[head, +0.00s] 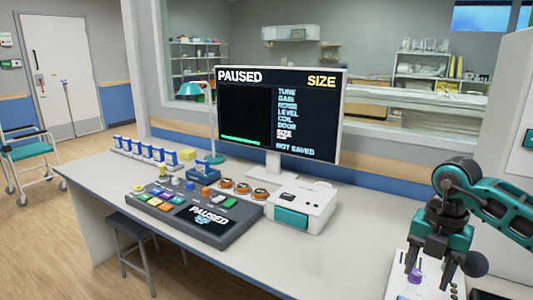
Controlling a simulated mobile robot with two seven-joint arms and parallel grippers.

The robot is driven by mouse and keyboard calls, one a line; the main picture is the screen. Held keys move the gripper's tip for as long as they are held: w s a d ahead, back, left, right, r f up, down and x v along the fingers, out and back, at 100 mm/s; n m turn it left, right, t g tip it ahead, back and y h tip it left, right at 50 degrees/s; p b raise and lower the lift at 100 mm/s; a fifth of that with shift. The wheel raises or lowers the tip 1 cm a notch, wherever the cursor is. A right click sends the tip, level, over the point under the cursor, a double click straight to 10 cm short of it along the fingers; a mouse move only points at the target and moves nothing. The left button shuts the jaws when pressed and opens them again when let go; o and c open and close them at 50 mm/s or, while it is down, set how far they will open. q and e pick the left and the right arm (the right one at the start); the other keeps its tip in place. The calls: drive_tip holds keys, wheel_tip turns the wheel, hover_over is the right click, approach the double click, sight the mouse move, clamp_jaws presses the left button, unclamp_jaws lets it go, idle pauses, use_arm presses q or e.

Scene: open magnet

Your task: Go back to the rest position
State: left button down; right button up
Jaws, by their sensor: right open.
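My right gripper (432,266) hangs at the lower right of the head view, fingers pointing down and apart. It is open, above a white panel (400,285) with a small purple knob (415,275) showing near the fingers. I cannot tell whether a finger touches the knob. My right arm comes in from the right edge. My left gripper is not in view.
A desk (345,255) carries a monitor (280,115) reading PAUSED, a control console (190,215), a white box (300,205), a teal lamp (190,88) and several blue-topped items. A stool (135,240) stands in front. The desk between box and gripper is clear.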

drive_tip(key=s+a+f+n+g+y, duration=0.1)
drive_tip(key=a+f+n+y, duration=0.15)
drive_tip(key=a, duration=0.45)
drive_tip(key=s+a+f+n+y, duration=0.1)
drive_tip(key=s+a+f+y, duration=0.1)
drive_tip(key=a+y, duration=0.35)
drive_tip(key=s+a+r+m+t+y, duration=0.2)
drive_tip(key=a+m+t+y, duration=0.1)
drive_tip(key=a+y, duration=0.4)
drive_tip(key=s+a+r+m+t+y, duration=0.2)
drive_tip(key=a+r+y, duration=0.15)
drive_tip(key=a, duration=0.45)
drive_tip(key=w+d+f+m+t+h, duration=0.1)
drive_tip(key=d+f+m+t+h, duration=1.05)
drive_tip(key=m, duration=0.65)
drive_tip(key=s+d+f+m+g+h, duration=0.1)
drive_tip(key=s+f+m+g+h, duration=0.1)
drive_tip(key=s+f, duration=0.3)
drive_tip(key=s+d+f+m+g+h+p, duration=0.1)
drive_tip(key=s+d+f+m+g+h, duration=0.1)
drive_tip(key=s+f, duration=0.4)
drive_tip(key=shift+s+d+f+m+g+h, duration=0.15)
drive_tip(key=shift+f+m+g+h, duration=0.3)
drive_tip(key=shift+f+m, duration=0.35)
